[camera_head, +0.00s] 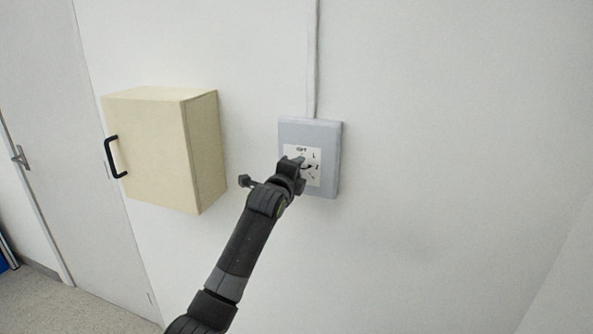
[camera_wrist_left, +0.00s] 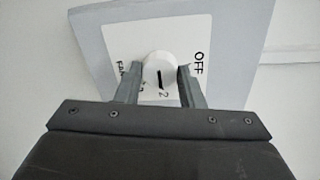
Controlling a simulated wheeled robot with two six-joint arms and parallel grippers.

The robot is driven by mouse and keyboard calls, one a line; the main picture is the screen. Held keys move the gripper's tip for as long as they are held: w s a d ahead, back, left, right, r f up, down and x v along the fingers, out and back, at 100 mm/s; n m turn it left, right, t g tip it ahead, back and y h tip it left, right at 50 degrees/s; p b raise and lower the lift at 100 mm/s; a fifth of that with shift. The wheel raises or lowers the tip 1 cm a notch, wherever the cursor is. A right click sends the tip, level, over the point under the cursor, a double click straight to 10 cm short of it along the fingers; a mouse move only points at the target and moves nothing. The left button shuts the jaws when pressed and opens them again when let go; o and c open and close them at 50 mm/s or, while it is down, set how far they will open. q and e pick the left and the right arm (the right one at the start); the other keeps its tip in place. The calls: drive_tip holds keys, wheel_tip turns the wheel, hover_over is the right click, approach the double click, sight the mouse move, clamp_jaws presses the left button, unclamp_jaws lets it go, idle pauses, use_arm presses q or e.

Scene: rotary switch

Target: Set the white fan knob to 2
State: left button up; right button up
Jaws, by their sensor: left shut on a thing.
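The white fan knob (camera_wrist_left: 153,66) sits on a white label plate (camera_wrist_left: 198,28) in the left wrist view. A short dark line on the knob runs down toward the printed 2; I cannot tell if it lines up exactly. OFF is printed to the right of the knob. My left gripper (camera_wrist_left: 159,71) is shut on the knob, one finger on each side. In the head view my left gripper (camera_head: 294,166) reaches the grey switch box (camera_head: 331,140) on the wall and hides the knob. My right gripper is not in view.
A cream cabinet (camera_head: 150,150) with a black handle (camera_head: 114,157) hangs on the wall left of the switch box. A conduit (camera_head: 312,60) runs up from the box. The wall right of the box is clear. A grey door (camera_head: 60,130) stands at far left.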

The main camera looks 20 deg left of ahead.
use_arm(q)
drive_tip(key=shift+f, duration=0.1)
drive_tip(key=o, duration=1)
drive_tip(key=shift+s, duration=0.1)
drive_tip(key=s+r+b, duration=0.1)
drive_tip(key=s+b, duration=0.3)
drive_tip(key=s, duration=1.3)
drive_tip(key=shift+a, duration=0.3)
